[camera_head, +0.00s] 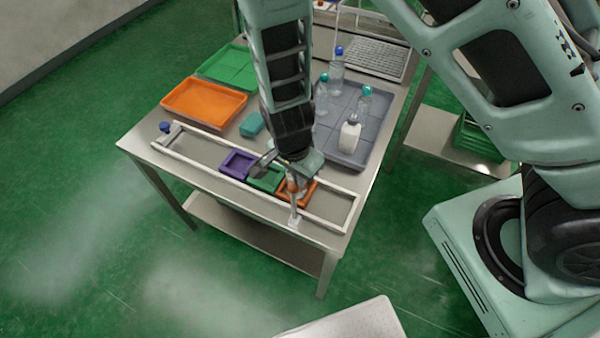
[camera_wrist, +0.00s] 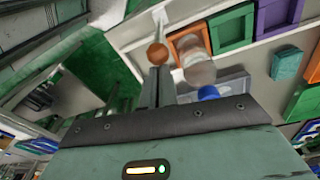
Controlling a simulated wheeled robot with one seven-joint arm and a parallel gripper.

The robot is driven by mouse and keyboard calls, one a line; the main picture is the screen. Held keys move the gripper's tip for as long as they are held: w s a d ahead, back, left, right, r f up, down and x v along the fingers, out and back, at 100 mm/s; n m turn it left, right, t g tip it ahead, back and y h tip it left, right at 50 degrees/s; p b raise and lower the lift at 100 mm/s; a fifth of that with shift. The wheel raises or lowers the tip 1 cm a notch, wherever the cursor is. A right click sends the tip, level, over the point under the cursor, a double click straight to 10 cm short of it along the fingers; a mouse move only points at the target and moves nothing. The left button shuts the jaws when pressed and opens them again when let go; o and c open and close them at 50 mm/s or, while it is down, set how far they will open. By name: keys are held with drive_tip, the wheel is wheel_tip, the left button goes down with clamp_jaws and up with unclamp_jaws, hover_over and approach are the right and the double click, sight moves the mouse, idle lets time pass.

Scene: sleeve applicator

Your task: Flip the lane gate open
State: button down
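The lane (camera_head: 215,172) is a long pale rail frame along the table's front edge. A small orange-brown ball knob (camera_wrist: 157,54) shows in the wrist view, with a thin white piece (camera_wrist: 160,20) beyond it, apparently the gate. In the head view a white upright piece (camera_head: 294,216) stands at the lane's front rail near its right end. My gripper (camera_wrist: 158,72) points at the knob, its fingers close together with their tips just short of or against it; contact is unclear. In the head view my gripper hides part of the lane.
Purple (camera_head: 238,163), green (camera_head: 266,180) and orange (camera_head: 308,192) holders sit in the lane. A clear blue-capped bottle (camera_wrist: 200,72) stands close beside my fingers. A grey tray (camera_head: 378,125) holds bottles; an orange tray (camera_head: 204,102) lies left. A blue knob (camera_head: 165,127) marks the lane's left end.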

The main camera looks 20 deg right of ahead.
drive_tip(key=shift+s+a, duration=0.5)
drive_tip(key=shift+a, duration=0.2)
drive_tip(key=w+d+r+p, duration=0.1)
drive_tip(key=w+d+r, duration=0.1)
drive_tip(key=w+d, duration=0.15)
drive_tip(key=s+a+r+b, duration=0.2)
drive_tip(key=s+a+r, duration=0.25)
drive_tip(key=r, duration=0.25)
drive_tip(key=s+d+r+n+y+b, duration=0.1)
drive_tip(key=s+d+n+b, duration=0.1)
drive_tip(key=s+n+b, duration=0.4)
drive_tip(key=s+d+r+n+b, duration=0.1)
drive_tip(key=s+n+b, duration=0.5)
drive_tip(key=n, duration=0.7)
drive_tip(key=shift+s+d+y, duration=0.4)
drive_tip(key=shift+s+d, duration=0.15)
drive_tip(key=shift+s, duration=0.05)
